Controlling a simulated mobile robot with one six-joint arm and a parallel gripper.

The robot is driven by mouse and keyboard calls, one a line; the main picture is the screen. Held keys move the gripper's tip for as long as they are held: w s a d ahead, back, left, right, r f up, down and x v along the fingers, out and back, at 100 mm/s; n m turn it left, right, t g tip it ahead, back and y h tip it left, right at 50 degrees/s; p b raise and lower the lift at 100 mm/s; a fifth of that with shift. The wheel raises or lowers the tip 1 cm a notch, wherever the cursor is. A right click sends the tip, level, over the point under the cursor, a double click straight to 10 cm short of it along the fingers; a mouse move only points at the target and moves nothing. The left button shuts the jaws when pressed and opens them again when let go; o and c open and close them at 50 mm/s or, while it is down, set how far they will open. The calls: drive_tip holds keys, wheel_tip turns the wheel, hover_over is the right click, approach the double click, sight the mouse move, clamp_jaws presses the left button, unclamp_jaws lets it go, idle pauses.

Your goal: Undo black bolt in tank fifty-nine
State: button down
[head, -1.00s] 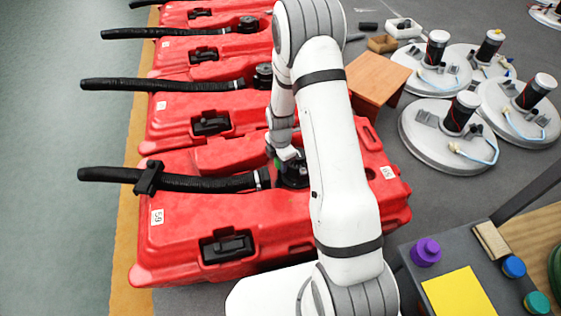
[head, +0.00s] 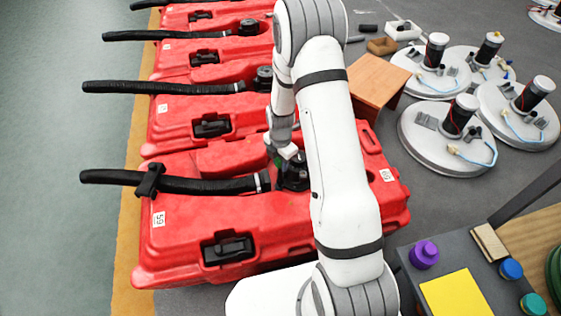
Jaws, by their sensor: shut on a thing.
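The nearest red tank carries a label reading 59 (head: 158,219), so it is tank fifty-nine (head: 190,245). A black hose (head: 205,185) runs across its top to a dark fitting (head: 294,174) with a pale clamp ring. My gripper (head: 284,156) is at this fitting, low over the tank top and partly hidden by my own white arm. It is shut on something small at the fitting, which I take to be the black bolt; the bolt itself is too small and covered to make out. A green patch shows beside the fingers.
More red tanks (head: 225,45) with black hoses line up behind. A wooden stool (head: 375,80) and several round silver bases (head: 435,140) stand to the right. A grey table (head: 450,262) with purple and blue caps is at the lower right. Open floor lies left.

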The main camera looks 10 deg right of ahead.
drive_tip(key=m, duration=0.5)
drive_tip(key=shift+m, duration=0.3)
drive_tip(key=m, duration=0.4)
drive_tip(key=shift+m, duration=0.4)
drive_tip(key=m, duration=0.5)
drive_tip(key=shift+s, duration=0.1)
drive_tip(key=m, duration=1)
drive_tip(key=shift+a, duration=0.1)
drive_tip(key=m, duration=0.5)
drive_tip(key=shift+m, duration=0.3)
drive_tip(key=m, duration=0.5)
drive_tip(key=shift+m, duration=0.3)
drive_tip(key=m, duration=0.4)
drive_tip(key=shift+m, duration=0.3)
